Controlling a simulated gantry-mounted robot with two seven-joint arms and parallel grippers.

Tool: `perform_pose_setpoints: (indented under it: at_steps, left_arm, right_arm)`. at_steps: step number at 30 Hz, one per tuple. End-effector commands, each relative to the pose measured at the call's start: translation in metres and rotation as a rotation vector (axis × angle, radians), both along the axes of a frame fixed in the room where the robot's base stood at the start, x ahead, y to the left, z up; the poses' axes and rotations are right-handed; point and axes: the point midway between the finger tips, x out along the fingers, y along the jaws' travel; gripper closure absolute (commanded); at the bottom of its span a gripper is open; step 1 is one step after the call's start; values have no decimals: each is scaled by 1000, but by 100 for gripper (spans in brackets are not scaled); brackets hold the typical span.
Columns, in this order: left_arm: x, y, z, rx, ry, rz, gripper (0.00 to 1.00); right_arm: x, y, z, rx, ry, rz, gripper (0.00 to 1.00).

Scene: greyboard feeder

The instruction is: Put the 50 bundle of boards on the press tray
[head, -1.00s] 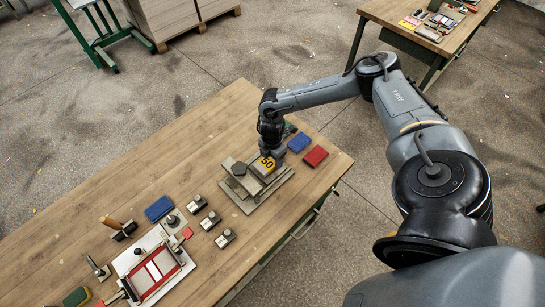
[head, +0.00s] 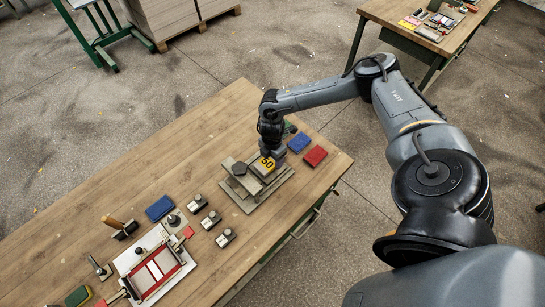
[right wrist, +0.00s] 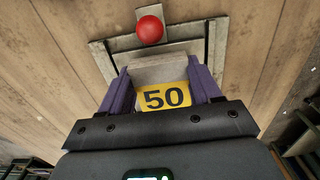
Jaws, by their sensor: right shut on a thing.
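The 50 bundle of boards (head: 266,164) is a grey block with a yellow label marked 50. It also shows in the right wrist view (right wrist: 165,97), between the purple fingers. My right gripper (head: 271,156) is shut on it from above; the gripper shows in the right wrist view too (right wrist: 163,88). The bundle is over the right part of the grey press tray (head: 278,184). I cannot tell whether it touches the tray. The tray's far edge and a red ball (right wrist: 149,30) show beyond the bundle in the right wrist view. My left gripper is not in view.
A blue block (head: 299,142) and a red block (head: 315,155) lie just to the right. Several small grey-black blocks (head: 210,220) and a red-framed fixture (head: 155,268) are at lower left. The upper-left tabletop is clear.

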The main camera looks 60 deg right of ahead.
Motion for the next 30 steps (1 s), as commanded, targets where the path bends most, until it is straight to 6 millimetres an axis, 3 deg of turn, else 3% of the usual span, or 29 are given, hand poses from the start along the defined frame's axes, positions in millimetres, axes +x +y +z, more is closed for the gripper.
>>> perform_pose_setpoints:
  at_steps: [30]
  left_arm:
    - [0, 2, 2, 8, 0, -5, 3]
  right_arm:
    - [0, 0, -6, 0, 0, 0, 68]
